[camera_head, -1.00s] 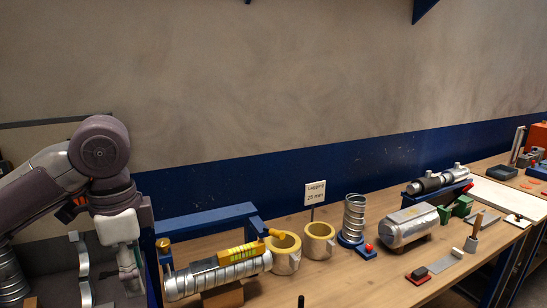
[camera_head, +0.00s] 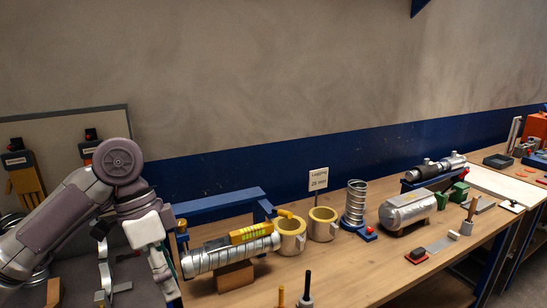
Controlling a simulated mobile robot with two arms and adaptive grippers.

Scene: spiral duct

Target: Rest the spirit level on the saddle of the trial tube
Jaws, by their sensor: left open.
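The yellow spirit level (camera_head: 251,233) lies along the top of the silver spiral trial tube (camera_head: 225,257), towards its right end. A dark flat piece (camera_head: 213,243), perhaps the saddle, shows on the tube top to the left of the level; the exact contact under the level is hidden. The tube rests on a wooden block (camera_head: 235,277). My left gripper (camera_head: 160,270) points down just left of the tube, apart from the level. It is open and holds nothing that I can see. My right gripper is out of view.
A blue rail frame (camera_head: 215,209) stands behind the tube. Dark-handled tools rise at the front edge. The middle front of the bench (camera_head: 355,280) is clear.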

